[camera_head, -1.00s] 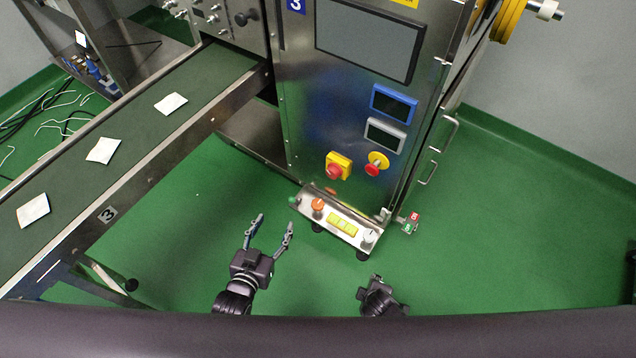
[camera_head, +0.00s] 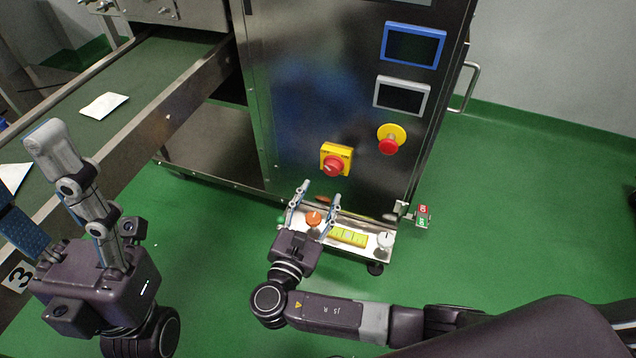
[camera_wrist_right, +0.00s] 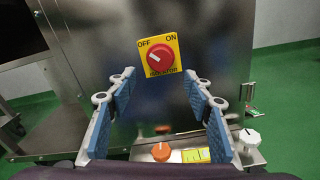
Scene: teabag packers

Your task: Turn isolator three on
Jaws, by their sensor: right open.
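The isolator is a yellow plate with a red rotary knob (camera_head: 335,160), low on the steel cabinet front. In the right wrist view the isolator (camera_wrist_right: 160,56) has OFF at upper left and ON at upper right; the knob's white mark points up-left, toward OFF. My right gripper (camera_head: 319,192) is open and empty, just below and in front of the isolator in the head view. In the right wrist view its blue-padded fingers (camera_wrist_right: 160,80) flank the space below the knob, apart from it.
A small panel (camera_head: 372,252) with an orange knob (camera_head: 314,219) and a white knob (camera_head: 385,240) lies under the right gripper. A red emergency button (camera_head: 389,144) sits right of the isolator. The conveyor (camera_head: 145,60) runs at left. Green floor is clear at right.

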